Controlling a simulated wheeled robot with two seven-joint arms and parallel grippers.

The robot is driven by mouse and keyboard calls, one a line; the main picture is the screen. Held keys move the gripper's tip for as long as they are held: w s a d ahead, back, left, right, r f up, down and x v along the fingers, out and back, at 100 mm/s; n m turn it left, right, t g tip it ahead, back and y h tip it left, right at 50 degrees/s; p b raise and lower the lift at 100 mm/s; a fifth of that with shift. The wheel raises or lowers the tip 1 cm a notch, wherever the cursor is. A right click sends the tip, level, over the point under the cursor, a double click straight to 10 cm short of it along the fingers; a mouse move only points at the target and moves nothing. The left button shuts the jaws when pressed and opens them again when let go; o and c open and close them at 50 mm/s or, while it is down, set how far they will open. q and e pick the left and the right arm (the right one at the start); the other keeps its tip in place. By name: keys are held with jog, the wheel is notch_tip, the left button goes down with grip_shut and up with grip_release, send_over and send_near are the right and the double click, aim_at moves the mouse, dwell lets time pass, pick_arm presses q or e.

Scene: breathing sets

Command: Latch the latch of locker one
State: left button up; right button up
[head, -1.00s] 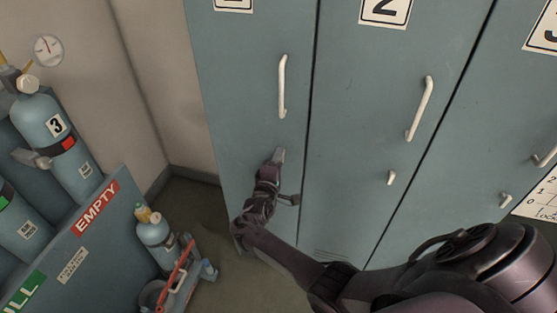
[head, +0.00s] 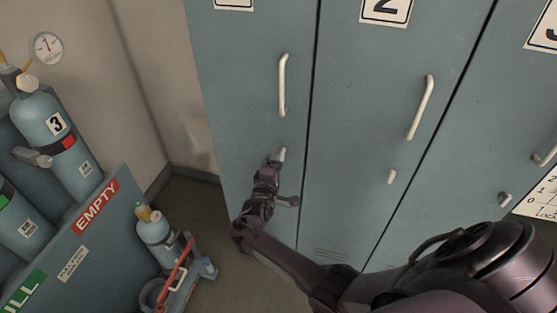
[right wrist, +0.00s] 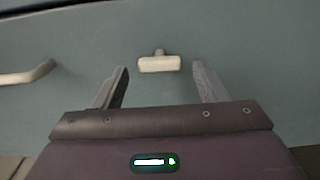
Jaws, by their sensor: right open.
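Locker one (head: 235,60) is the leftmost blue-grey door, closed, with a long white handle (head: 283,86). Its latch is a small pale knob; in the right wrist view the latch (right wrist: 159,64) shows as a short bar on a stem, lying level in that picture, ahead of and between the fingertips. My right gripper (head: 277,155) is at the lower part of the door, below the handle. In the right wrist view the gripper (right wrist: 160,84) is open, with nothing between its fingers. In the head view the gripper largely covers the latch. My left gripper is not in view.
Locker two (head: 350,90) with its handle (head: 420,107) and small latch (head: 391,176) stands to the right. At the left are a rack (head: 95,235) with blue cylinders and a small cylinder (head: 155,237) on a cart. Some floor is clear before the lockers.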

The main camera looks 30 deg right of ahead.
jog(key=v, duration=0.6)
jog(key=shift+s+a+b, duration=0.25)
jog(key=shift+b, duration=0.05)
jog(key=shift+f, duration=0.1)
jog(key=s+a+f+g+y+b, duration=0.1)
jog(key=s+f+y, duration=0.3)
jog(key=f, duration=0.6)
jog(key=s+a+f+g+y, duration=0.15)
jog(key=s+f, duration=0.35)
jog(key=f, duration=0.6)
jog(key=s+a+f+g+y+b, duration=0.1)
jog(key=s+f+y, duration=0.3)
jog(key=f, duration=0.6)
jog(key=s+a+f+m+g+y, duration=0.1)
jog(key=s+f, duration=0.4)
jog(key=s, duration=0.6)
jog(key=s+a+f+m+g+y, duration=0.2)
jog(key=s+f, duration=0.4)
jog(key=s, duration=0.5)
jog(key=s+a+f+m+g+y+b, duration=0.1)
jog(key=s+f+g, duration=0.3)
jog(key=s, duration=0.7)
jog(key=shift+s+a+f+m, duration=0.15)
jog(key=shift+a+f+m, duration=0.45)
jog(key=shift+m, duration=0.3)
jog(key=shift+d, duration=0.1)
